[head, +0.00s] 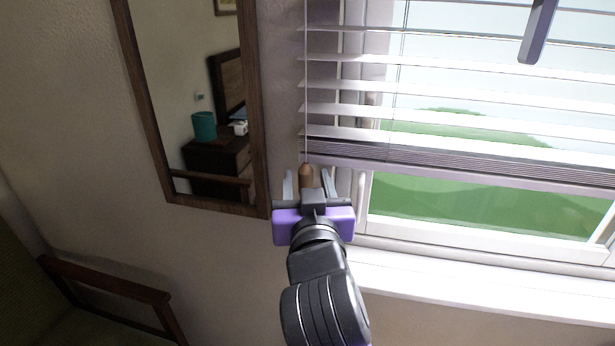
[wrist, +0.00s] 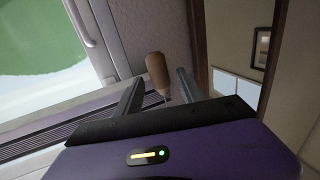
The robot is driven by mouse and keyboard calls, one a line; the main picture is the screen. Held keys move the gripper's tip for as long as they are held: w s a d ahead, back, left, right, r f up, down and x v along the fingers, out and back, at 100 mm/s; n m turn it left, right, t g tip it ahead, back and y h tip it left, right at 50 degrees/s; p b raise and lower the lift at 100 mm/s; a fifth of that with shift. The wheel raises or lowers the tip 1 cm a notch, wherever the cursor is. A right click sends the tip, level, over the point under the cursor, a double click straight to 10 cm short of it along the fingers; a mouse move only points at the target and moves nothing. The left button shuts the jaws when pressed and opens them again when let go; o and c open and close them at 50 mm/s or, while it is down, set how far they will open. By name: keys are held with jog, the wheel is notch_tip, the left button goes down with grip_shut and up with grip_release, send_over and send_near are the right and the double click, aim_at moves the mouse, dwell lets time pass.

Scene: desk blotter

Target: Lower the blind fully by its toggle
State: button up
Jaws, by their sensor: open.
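The blind (head: 450,108) hangs over the window in the head view, its slats spread above and bunched low at the bottom rail, with open glass below. A brown wooden toggle (head: 306,174) hangs on a thin cord at the blind's left edge. My gripper (head: 308,180) is open, with one finger on each side of the toggle in the head view. In the wrist view the toggle (wrist: 157,72) shows between and slightly beyond the fingers (wrist: 158,86). I see a gap to each finger; the gripper does not hold it.
A wood-framed mirror (head: 262,150) hangs on the wall just left of my gripper. The white window sill (head: 450,290) juts out below. A grey bar (head: 538,30) hangs before the blind at upper right. A dark wooden frame (head: 105,280) stands at lower left.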

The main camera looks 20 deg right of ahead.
jog(key=shift+w+d, duration=0.1)
jog(key=shift+w, duration=0.2)
grip_shut()
dwell(1.3)
